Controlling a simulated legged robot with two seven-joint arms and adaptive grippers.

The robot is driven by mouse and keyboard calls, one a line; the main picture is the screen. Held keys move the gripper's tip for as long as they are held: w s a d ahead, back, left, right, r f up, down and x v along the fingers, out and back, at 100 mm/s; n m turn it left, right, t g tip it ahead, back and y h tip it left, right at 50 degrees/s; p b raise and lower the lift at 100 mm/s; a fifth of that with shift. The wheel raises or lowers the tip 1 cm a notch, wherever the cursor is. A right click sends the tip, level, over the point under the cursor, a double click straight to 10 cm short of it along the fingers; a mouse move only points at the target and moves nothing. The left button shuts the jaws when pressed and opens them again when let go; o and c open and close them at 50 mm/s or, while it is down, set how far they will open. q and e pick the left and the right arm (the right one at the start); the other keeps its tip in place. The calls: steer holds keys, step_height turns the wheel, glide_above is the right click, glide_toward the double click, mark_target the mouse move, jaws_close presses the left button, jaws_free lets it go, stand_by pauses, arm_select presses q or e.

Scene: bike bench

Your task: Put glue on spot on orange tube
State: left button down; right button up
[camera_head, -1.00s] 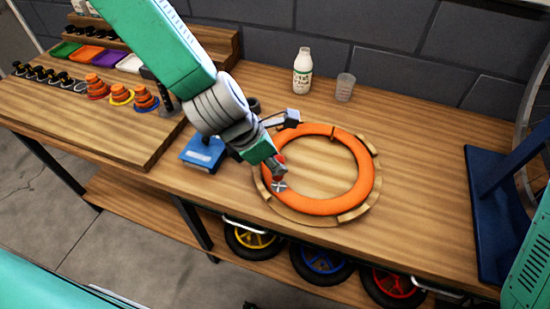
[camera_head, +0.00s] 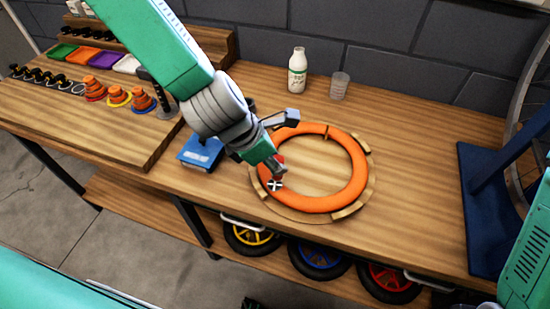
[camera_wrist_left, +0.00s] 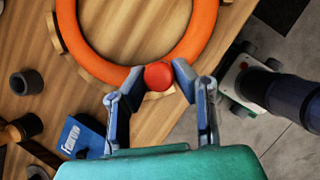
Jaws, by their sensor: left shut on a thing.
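The orange tube (camera_head: 350,186) is a ring lying on a round wooden holder (camera_head: 304,214) on the bench. It also shows in the wrist view (camera_wrist_left: 201,28). My left gripper (camera_head: 279,163) is over the tube's left side, shut on a small red object. In the wrist view the red object (camera_wrist_left: 158,75) is round and sits between the fingertips, beside the tube's edge. Whether it touches the tube is unclear. My right gripper is not in view.
A white bottle (camera_head: 297,72) and a clear cup (camera_head: 340,86) stand behind the ring. A blue box (camera_head: 201,153) lies left of it. A blue stand (camera_head: 484,215) is at the right. Bare bench lies between ring and stand.

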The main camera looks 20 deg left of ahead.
arm_select(q)
steer(key=r+p, duration=0.1)
steer(key=r, duration=0.1)
steer(key=r+p, duration=0.1)
steer(key=shift+d+r+p, duration=0.1)
steer(key=shift+d+p, duration=0.15)
steer(key=shift+p, duration=0.05)
steer(key=shift+a+r+p, duration=0.2)
steer(key=shift+r+p, duration=0.75)
steer(key=shift+f, duration=0.1)
steer(key=shift+d, duration=0.1)
